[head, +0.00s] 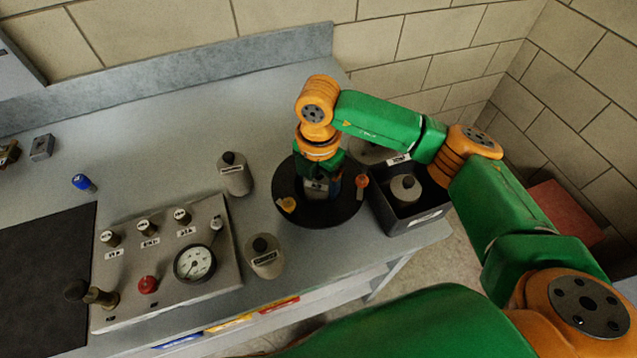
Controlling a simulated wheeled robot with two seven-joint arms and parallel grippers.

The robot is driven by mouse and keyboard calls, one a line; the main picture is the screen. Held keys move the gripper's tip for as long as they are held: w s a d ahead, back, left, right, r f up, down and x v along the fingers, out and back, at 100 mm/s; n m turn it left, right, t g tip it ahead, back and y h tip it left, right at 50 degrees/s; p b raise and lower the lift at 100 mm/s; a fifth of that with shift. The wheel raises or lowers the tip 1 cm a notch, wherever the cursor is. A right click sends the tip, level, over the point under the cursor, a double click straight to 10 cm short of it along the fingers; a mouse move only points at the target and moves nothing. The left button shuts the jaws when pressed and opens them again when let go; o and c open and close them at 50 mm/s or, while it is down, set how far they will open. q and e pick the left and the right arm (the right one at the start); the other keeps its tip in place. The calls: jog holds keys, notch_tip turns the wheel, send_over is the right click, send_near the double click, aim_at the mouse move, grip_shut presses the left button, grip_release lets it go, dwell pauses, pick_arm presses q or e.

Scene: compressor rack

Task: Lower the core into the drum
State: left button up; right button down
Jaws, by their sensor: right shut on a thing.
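My right gripper (320,178) points down over the black round drum (343,214) and is shut on a grey piece with a pale label, which looks like the core (316,189). The core is at the middle of the drum. The gripper and wrist cover its top, so I cannot tell how deep it sits or whether it touches the drum. My left gripper is not in view.
A black box (408,222) with a grey knobbed canister (405,187) stands close right of the drum. Two similar canisters (235,174) (265,257) stand left. A gauge panel (165,262) lies farther left. The back bench is mostly clear.

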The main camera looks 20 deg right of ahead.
jog(key=shift+r+p, duration=0.3)
jog(key=shift+f, duration=0.1)
dwell(0.7)
jog(key=shift+f+b, duration=0.35)
jog(key=shift+b, duration=0.15)
jog(key=shift+r+p, duration=0.35)
jog(key=shift+r, duration=0.1)
